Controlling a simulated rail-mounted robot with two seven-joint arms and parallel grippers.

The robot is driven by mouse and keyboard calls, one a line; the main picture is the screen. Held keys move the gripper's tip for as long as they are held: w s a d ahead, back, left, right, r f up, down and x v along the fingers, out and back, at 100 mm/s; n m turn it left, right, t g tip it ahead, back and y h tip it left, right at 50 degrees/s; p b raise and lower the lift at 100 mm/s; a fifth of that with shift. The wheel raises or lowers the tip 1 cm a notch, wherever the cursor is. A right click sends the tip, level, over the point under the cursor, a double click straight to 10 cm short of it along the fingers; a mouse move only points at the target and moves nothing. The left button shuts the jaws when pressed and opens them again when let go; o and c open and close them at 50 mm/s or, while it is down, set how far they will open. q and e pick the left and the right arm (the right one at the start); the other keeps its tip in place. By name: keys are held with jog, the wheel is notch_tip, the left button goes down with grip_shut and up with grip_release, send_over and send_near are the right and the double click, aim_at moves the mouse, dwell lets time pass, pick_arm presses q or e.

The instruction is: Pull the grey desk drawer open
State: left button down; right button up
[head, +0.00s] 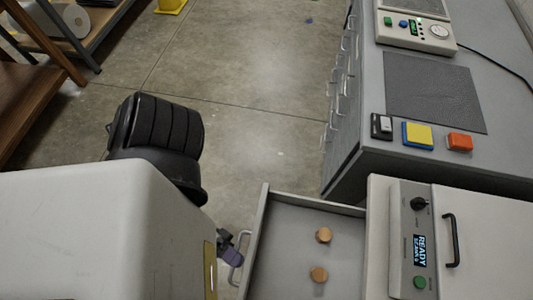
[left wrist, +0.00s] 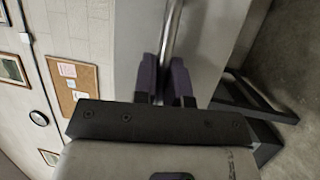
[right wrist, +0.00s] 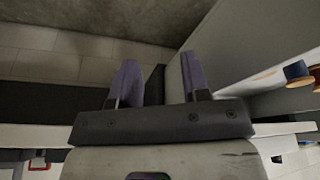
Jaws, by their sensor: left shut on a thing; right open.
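The grey desk drawer (head: 306,219) stands pulled out in the head view, its inside showing. Two small round wooden pieces (head: 323,235) lie apart on its floor. The drawer's metal bar handle (head: 241,244) is on its front, at the left. My left gripper (head: 231,257) is at this handle. In the left wrist view the purple fingers (left wrist: 164,80) are shut on the handle bar (left wrist: 172,32), one on each side. My right gripper (right wrist: 160,80) is open in the right wrist view, its fingers wide apart; it does not show in the head view.
A cream device (head: 385,270) with a display stands right of the drawer. Clear concrete floor (head: 250,120) lies behind the drawer. A wooden shelf unit (head: 35,95) is at far left.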

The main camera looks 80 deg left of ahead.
pick_arm(q)
jog(key=shift+s+a, duration=0.3)
jog(key=shift+s, duration=0.65)
jog(key=c, duration=1.5)
grip_release()
jog(key=shift+o, duration=0.2)
jog(key=p+v, duration=0.1)
jog(key=v, duration=1.3)
jog(key=shift+d, duration=0.1)
